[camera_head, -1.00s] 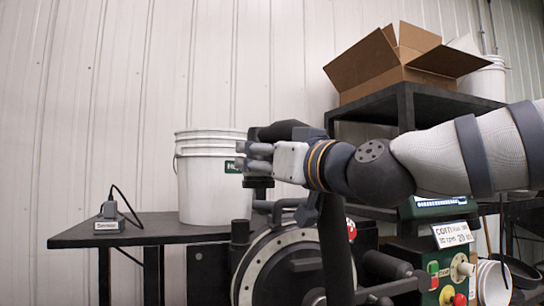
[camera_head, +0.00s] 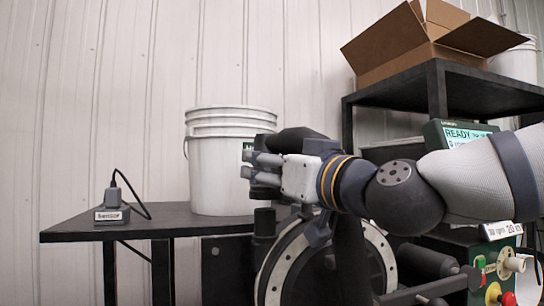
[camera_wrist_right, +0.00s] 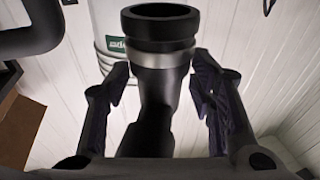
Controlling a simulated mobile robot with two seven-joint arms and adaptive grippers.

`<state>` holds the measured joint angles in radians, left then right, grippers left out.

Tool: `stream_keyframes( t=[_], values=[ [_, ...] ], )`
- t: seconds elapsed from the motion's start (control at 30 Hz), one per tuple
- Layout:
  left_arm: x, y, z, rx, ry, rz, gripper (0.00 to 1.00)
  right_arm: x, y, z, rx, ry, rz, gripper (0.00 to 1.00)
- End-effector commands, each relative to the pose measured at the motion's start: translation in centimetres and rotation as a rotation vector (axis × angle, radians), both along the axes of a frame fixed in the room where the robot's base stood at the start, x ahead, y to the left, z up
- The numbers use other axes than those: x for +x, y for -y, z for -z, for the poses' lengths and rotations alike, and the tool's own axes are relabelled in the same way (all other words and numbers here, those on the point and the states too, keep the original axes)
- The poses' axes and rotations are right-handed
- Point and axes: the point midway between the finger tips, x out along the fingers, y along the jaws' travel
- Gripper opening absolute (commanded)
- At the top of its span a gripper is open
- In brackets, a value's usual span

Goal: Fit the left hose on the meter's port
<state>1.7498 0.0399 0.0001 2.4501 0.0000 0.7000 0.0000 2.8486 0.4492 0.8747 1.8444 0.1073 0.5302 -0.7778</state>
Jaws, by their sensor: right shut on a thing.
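My right gripper (camera_head: 264,172) is shut on a black hose (camera_head: 300,139), in front of the white bucket in the head view. In the right wrist view the hose (camera_wrist_right: 153,125) runs between the fingers and ends in a wide, open black cuff (camera_wrist_right: 160,28). The meter (camera_head: 290,265) is a dark machine with a large grey-rimmed disc, below my right gripper and forearm. A short black upright cylinder (camera_head: 264,221) stands at its upper left, just under the gripper. I cannot tell whether it is the port or whether the hose touches it. My left gripper is not in view.
A white bucket (camera_head: 215,175) and a small sensor (camera_head: 111,207) with a cable stand on a dark table (camera_head: 160,226). An open cardboard box (camera_head: 395,60) sits on a black shelf (camera_head: 435,80) at right. A control box (camera_head: 498,270) with knobs is at lower right.

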Motion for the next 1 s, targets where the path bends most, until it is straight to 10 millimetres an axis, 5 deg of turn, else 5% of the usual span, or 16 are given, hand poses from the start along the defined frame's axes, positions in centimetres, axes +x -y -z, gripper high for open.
stream_keyframes(
  t=[0.5,1.0],
  values=[
    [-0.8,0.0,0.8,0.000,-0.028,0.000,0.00,0.0,0.0,3.9,0.000,0.001,0.001,0.07],
    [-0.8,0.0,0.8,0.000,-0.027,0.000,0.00,-0.1,0.0,4.1,0.001,0.004,0.001,0.07]
  ],
)
